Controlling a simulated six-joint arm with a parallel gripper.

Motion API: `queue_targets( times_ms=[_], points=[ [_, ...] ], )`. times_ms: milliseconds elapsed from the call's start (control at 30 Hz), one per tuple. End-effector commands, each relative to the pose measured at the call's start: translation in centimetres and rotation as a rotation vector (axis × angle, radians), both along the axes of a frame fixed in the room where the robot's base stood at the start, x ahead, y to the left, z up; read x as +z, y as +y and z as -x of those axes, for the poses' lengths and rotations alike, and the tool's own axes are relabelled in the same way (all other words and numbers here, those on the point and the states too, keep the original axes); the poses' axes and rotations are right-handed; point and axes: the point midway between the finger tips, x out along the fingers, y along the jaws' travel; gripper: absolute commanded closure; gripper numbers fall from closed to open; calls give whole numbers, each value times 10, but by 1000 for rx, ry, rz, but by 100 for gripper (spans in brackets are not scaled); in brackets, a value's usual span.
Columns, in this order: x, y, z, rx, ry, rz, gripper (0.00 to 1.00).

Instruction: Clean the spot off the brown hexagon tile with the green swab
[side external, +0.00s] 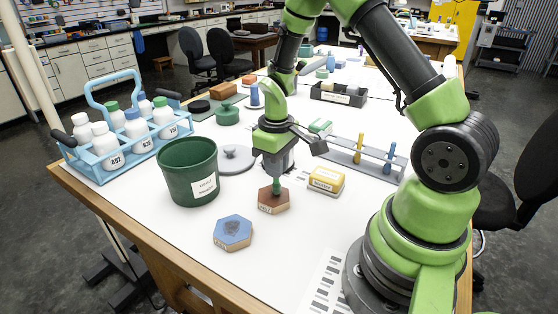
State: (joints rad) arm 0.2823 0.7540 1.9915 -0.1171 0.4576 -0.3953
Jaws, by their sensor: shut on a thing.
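The brown hexagon tile (273,204) lies on the white table in front of my gripper, with a label on its near side. My gripper (277,172) points down above it and is shut on the green swab (277,188). The swab is upright, and its lower end appears to touch the middle of the tile's top. The swab and gripper cover part of that top, so I cannot make out a spot on it. A blue hexagon tile (233,229) with a dark patch on top lies nearer, to the left.
A green bin (188,170) and a blue bottle carrier (118,150) stand to the left. A yellow block (326,181) lies right of the brown tile. Behind are a grey lidded disc (236,158) and a grey rack (370,155). The table's front left is clear.

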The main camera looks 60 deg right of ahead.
Motion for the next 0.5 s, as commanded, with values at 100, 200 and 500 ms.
queue_targets(
  times_ms=[100,200,500],
  points=[
    [0,12,0,4,1,0,100],
    [0,21,0,4,-1,0,100],
    [1,26,0,-4,-1,0,100]
  ],
)
